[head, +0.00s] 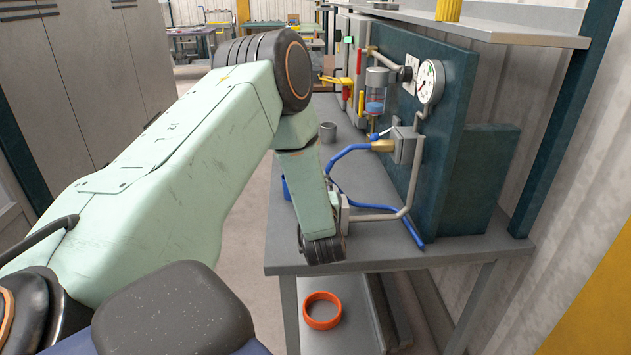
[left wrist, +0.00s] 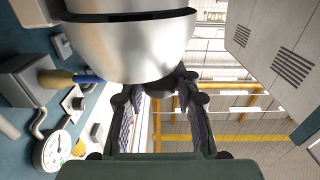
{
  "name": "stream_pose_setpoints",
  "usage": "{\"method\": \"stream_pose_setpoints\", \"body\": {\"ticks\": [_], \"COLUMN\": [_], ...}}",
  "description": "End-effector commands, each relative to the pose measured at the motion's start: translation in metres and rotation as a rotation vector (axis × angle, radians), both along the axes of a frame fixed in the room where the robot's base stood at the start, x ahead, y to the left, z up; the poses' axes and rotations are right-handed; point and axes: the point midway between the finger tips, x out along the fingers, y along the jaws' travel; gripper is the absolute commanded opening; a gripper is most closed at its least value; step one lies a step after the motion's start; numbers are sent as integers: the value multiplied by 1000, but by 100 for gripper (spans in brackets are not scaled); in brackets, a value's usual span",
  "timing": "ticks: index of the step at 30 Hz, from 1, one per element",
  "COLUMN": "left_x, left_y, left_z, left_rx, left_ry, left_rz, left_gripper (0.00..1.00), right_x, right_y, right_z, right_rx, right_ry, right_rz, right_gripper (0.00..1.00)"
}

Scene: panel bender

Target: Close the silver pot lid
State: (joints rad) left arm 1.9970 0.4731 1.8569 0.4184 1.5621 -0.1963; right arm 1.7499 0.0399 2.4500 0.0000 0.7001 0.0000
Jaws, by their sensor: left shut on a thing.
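In the left wrist view the silver pot lid (left wrist: 130,45) fills the top centre, its shiny rounded face towards me. A dark band runs across above it, with more silver metal beyond, cut off by the frame edge. I cannot tell whether lid and pot touch all round. A dark knob (left wrist: 162,84) sits at the lid's near end. My left gripper (left wrist: 160,92) is shut on that knob, one finger on each side. In the head view my own arm hides the gripper, pot and lid. My right gripper is in neither view.
A grey bench (head: 470,245) carries a teal panel (head: 447,135) with a gauge (head: 430,82), pipes and a blue hose (head: 350,150). An orange ring (head: 322,310) lies on the lower shelf. Open floor lies left of the bench.

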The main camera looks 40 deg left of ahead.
Motion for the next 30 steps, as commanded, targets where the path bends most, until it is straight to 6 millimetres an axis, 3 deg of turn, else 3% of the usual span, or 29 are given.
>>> {"method": "stream_pose_setpoints", "body": {"ticks": [1,2,9,20,30], "left_x": [-1,-1,-1,-2,-39], "left_y": [0,0,0,-2,-48], "left_z": [-1,-1,-1,-1,-1], "left_rx": [-3,-3,-2,-2,0], "left_ry": [3,3,3,4,8], "left_rz": [1,2,2,0,-5], "left_gripper": [0,31,51,53,53], "right_x": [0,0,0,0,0], "right_y": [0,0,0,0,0], "right_z": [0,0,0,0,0], "right_rx": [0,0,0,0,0], "right_ry": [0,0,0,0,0], "right_rz": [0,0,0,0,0], "right_gripper": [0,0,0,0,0]}}
